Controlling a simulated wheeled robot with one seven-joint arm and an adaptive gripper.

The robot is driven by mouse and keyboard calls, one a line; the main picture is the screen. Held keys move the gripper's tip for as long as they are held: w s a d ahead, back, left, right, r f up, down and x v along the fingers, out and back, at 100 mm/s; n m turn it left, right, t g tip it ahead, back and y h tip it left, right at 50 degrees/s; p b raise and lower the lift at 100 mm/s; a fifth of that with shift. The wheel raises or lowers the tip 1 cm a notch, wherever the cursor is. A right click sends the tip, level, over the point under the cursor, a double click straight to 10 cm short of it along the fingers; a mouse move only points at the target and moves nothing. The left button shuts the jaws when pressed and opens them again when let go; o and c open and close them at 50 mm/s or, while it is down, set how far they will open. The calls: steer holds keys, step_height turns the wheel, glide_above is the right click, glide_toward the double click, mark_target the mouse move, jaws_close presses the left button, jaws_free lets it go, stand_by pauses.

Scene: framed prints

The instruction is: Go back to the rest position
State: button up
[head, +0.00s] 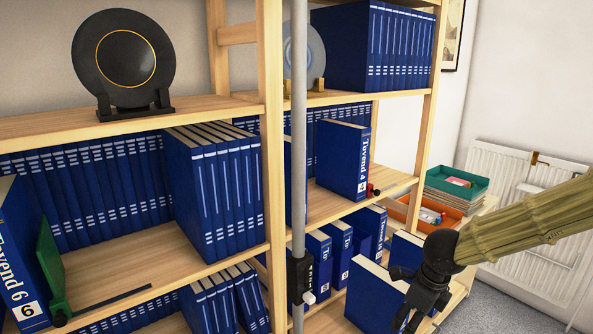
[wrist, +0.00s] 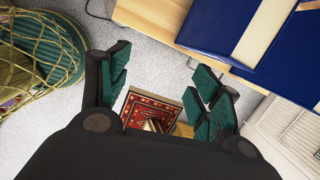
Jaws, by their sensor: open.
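My gripper (head: 418,296) is in front of the lower right shelves in the head view, at the end of my sleeved arm. In the wrist view my gripper (wrist: 160,95) points down toward the floor. Its two green-padded fingers are wide apart with nothing between them. Blue books (head: 375,297) stand close to its left in the head view, on the low shelf. Blue books (wrist: 280,42) also show at the upper right of the wrist view, apart from the fingers.
A wooden bookcase (head: 272,120) full of blue volumes fills the left and middle. A black plate (head: 122,57) stands on top. Green (head: 457,182) and orange (head: 425,213) trays sit near the radiator (head: 497,165). The wrist view shows a net basket (wrist: 45,50) and a red patterned item (wrist: 150,108) below.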

steer(key=s+d+f+n+h, duration=0.1)
steer(key=s+f+n, duration=0.35)
steer(key=f, duration=0.35)
steer(key=s+d+f+n+h, duration=0.1)
steer(key=s+f+n, duration=0.35)
steer(key=f, duration=0.25)
steer(key=s+f+n+h, duration=0.2)
steer(key=s+f+n, duration=0.25)
steer(key=f, duration=0.35)
steer(key=s+a+f+n+g+y, duration=0.1)
steer(key=s+a+f+n, duration=0.2)
steer(key=s+f+n, duration=0.3)
steer(key=s+a+f+n+g+y, duration=0.1)
steer(key=s+f+n, duration=0.4)
steer(key=s, duration=0.8)
steer(key=shift+s+a+f+n+y, duration=0.35)
steer(key=shift+a+n+y, duration=0.25)
steer(key=shift+a+n, duration=0.3)
steer(key=shift+w, duration=0.1)
